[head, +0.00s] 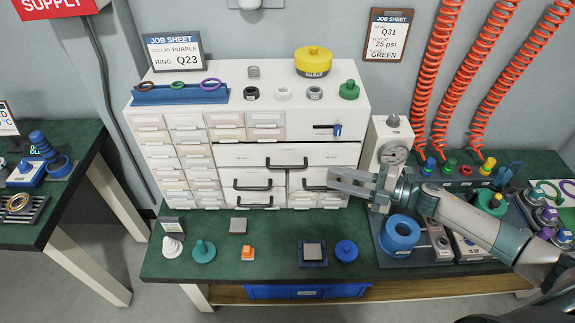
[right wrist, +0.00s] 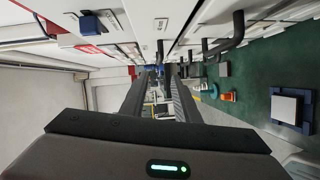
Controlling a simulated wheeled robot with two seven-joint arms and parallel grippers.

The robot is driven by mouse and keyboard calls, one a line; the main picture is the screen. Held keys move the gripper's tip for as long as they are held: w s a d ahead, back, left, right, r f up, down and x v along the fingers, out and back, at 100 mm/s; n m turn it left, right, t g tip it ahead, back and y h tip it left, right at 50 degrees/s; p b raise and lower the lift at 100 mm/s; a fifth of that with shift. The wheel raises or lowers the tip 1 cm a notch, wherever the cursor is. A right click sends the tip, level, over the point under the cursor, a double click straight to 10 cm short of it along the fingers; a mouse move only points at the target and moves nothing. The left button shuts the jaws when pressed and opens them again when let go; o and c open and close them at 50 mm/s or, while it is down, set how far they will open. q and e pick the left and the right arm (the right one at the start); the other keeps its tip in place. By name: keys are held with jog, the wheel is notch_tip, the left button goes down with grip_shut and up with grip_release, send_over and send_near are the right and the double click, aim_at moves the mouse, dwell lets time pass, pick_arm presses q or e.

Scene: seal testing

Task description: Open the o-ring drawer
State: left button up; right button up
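The white drawer cabinet (head: 350,150) stands at the back of the bench. Its black-handled drawers include a wide one (head: 240,154) and smaller ones below; all look shut. Their labels are too small to read, so I cannot tell which is the o-ring drawer. My right gripper (head: 335,178) is in front of the cabinet's lower right, its fingertips close beside the lower right drawer's handle (head: 313,185). In the right wrist view the fingers (right wrist: 158,88) are apart, with dark handles beyond and beside them; contact is unclear. My left gripper is out of view.
Rings on a blue rack (head: 180,96), a yellow container (head: 313,62) and small parts stand on the cabinet. Plugs and blocks (head: 313,252) lie on the green bench in front. A blue ring fixture (head: 400,234) sits under my right arm. Red coiled hoses hang at right.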

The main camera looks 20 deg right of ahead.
aim_at(287, 167)
jog(key=p+x, duration=0.4)
jog(key=x, duration=1)
jog(key=shift+r, duration=0.2)
jog(key=shift+w+a+f, duration=0.2)
jog(key=shift+w+a, duration=0.2)
jog(key=shift+a, duration=0.05)
grip_shut()
